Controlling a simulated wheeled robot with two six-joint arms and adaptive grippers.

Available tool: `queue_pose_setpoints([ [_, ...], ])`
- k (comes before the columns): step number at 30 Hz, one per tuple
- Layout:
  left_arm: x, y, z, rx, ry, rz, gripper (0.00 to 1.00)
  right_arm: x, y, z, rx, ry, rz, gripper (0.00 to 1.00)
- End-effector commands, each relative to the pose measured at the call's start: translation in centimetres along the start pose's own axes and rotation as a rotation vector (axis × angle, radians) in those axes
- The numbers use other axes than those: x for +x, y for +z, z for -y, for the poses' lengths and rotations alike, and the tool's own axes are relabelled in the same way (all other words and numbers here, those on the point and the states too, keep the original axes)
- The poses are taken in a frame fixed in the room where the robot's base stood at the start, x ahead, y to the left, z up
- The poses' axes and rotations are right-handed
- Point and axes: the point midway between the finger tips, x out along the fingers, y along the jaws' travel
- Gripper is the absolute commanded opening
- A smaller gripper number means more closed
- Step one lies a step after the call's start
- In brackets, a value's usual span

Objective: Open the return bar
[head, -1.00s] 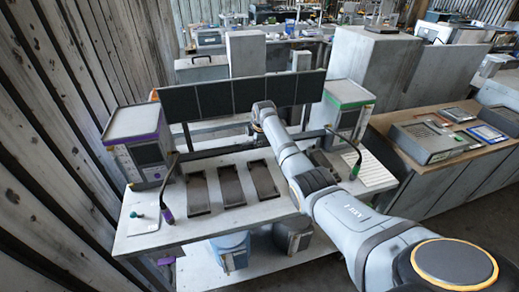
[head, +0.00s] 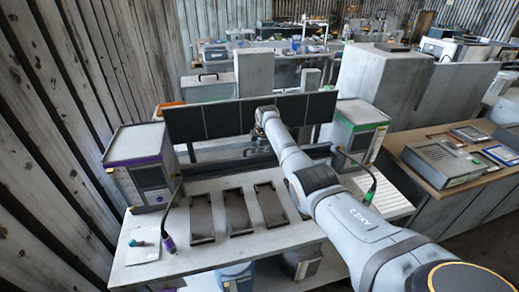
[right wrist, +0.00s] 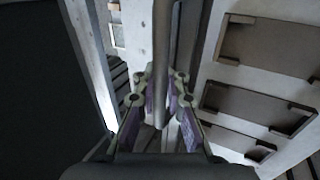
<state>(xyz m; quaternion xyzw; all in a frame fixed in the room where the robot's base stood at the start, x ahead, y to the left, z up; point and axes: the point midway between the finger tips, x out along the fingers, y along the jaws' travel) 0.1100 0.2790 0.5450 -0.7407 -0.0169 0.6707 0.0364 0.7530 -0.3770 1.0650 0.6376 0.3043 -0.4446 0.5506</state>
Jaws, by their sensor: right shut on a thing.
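The return bar (right wrist: 161,50) is a grey rod, running lengthwise in the right wrist view. My right gripper (right wrist: 160,108) is shut on it, with a purple-padded finger on each side. In the head view a long dark bar (head: 222,167) crosses the back of the workbench, below the black panels. My right arm reaches to it from the lower right, and its own wrist hides the fingertips and the grasp there. My left gripper is in neither view.
Black panels (head: 222,120) stand behind the bar. A purple-trimmed box (head: 138,148) and a green-trimmed box (head: 362,112) flank it. Several dark trays (head: 237,211) lie on the bench (head: 190,252) in front. A wooden wall closes the left.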

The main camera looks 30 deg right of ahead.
Motion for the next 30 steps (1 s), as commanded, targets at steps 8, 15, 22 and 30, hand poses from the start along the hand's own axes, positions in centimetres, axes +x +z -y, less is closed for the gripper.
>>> queue_pose_setpoints([
  [8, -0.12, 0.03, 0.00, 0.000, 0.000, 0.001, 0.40, -0.54, 0.15, -0.75, -0.001, 0.018, 0.002, 0.00],
  [15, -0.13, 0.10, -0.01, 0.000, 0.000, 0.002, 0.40, -0.59, 0.15, -0.82, 0.000, 0.020, 0.002, 0.00],
  [22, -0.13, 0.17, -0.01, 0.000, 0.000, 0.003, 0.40, -0.58, 0.16, -0.79, 0.000, 0.019, 0.002, 0.22],
  [30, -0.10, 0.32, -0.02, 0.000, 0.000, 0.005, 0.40, -0.25, 0.07, -0.39, 0.000, 0.009, 0.001, 0.34],
])
